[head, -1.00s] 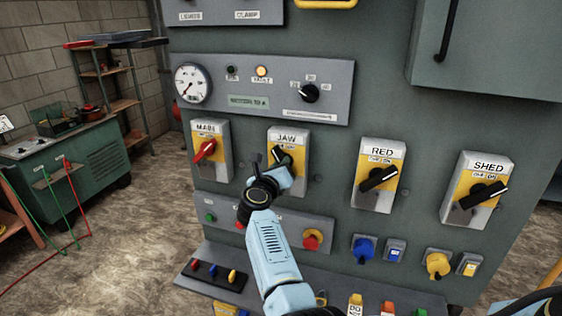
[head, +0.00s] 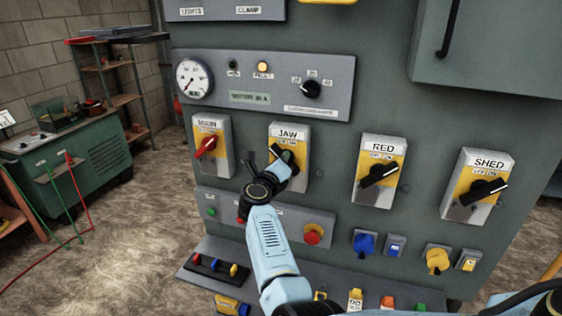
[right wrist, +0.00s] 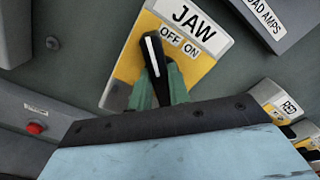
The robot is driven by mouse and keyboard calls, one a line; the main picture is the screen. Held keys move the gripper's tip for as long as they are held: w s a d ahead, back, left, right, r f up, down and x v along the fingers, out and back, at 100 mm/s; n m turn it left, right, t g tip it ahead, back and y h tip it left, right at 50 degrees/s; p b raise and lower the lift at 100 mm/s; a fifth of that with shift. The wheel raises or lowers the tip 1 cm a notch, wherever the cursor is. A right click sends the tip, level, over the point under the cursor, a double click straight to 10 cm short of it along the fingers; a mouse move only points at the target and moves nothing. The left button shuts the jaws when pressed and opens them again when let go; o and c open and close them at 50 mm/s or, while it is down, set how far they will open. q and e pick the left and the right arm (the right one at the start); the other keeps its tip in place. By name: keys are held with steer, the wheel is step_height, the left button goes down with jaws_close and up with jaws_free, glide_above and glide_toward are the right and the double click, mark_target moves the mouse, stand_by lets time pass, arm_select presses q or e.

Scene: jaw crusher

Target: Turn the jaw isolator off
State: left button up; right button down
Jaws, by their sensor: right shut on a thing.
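The JAW isolator (head: 303,160) is a grey box with a yellow plate on the panel front, right of the MAIN isolator (head: 224,155). My right gripper (head: 286,161) reaches up to it and covers part of its switch. In the right wrist view the green fingers (right wrist: 171,84) are shut on the base of the black handle (right wrist: 152,58). The handle's white line leans to the OFF side of the OFF/ON label (right wrist: 180,42). My left gripper is out of view.
The RED isolator (head: 378,172) and SHED isolator (head: 477,190) stand to the right. Below are a red push button (head: 313,233), a blue plug (head: 364,243) and a ledge with padlocks (head: 213,265). An amber lamp (head: 263,67) is lit above.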

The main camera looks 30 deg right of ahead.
steer(key=c, duration=1.3)
jaws_free()
